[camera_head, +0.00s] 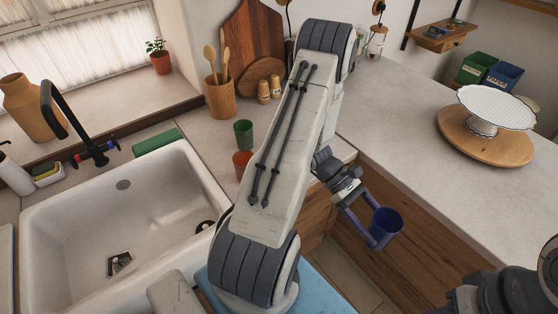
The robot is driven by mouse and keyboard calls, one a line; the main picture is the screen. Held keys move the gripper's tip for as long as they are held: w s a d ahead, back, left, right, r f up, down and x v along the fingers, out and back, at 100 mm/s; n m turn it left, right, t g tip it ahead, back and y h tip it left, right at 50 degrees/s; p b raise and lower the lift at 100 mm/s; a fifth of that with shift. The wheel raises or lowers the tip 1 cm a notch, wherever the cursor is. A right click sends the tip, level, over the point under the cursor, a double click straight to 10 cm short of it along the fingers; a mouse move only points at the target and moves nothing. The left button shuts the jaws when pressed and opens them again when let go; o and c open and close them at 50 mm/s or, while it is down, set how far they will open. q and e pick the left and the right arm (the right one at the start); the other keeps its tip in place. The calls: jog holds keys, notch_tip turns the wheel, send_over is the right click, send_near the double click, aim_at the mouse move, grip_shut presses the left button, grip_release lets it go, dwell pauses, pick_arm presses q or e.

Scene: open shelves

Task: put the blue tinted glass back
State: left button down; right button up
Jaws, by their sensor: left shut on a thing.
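The blue tinted glass (386,223) is held by my left gripper (372,222), in front of the wooden cabinet fronts below the counter edge. The gripper's fingers are shut on the glass. The glass looks roughly upright, slightly tilted, with its open top showing. A green glass (243,134) and a red glass (242,163) stand on the counter right of the sink, beside my left arm. My right arm shows at the lower right corner; its fingertips are not visible.
A white sink (60,222) with a black tap (72,122) is at the left. A wooden utensil pot (221,98) and cutting boards stand behind the glasses. On the right counter, a white cake stand (483,127) sits on a round wooden board (455,136). The counter before it is clear.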

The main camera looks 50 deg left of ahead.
pick_arm(q)
jog(key=s+a+f+m+g+y+b, duration=0.25)
jog(key=s+m+g+y, duration=0.25)
jog(key=s+m+g, duration=0.55)
jog(key=a+m+g+y+b, duration=0.2)
jog(key=a+m+g+y, duration=0.1)
jog(key=a+m+y, duration=0.7)
jog(key=w+a+r+m+t+y+b, duration=0.1)
jog(key=w+a+r+m+t+y, duration=0.35)
jog(key=w+a+m+y, duration=0.3)
jog(key=w+a+r+m+t+y+b, duration=0.1)
jog(key=w+a+r+m+t+y, duration=0.25)
jog(key=w+a+m+t, duration=0.4)
jog(key=shift+n+g+y, duration=0.3)
jog(key=shift+n+g, duration=0.45)
jog(key=shift+n, duration=0.2)
jog(key=a+f, duration=0.2)
jog(key=a, duration=0.1)
jog(key=a+f+p, duration=0.1)
jog(key=a+f, duration=0.2)
jog(key=a, duration=0.1)
jog(key=a+f+p, duration=0.1)
jog(key=a+f, duration=0.1)
jog(key=a, duration=0.2)
jog(key=shift+s+a+f, duration=0.1)
jog(key=shift+f, duration=0.15)
notch_tip(320, 180, down, 4)
jog(key=shift+r+p, duration=0.2)
jog(key=shift+p, duration=0.7)
jog(key=shift+f, duration=0.25)
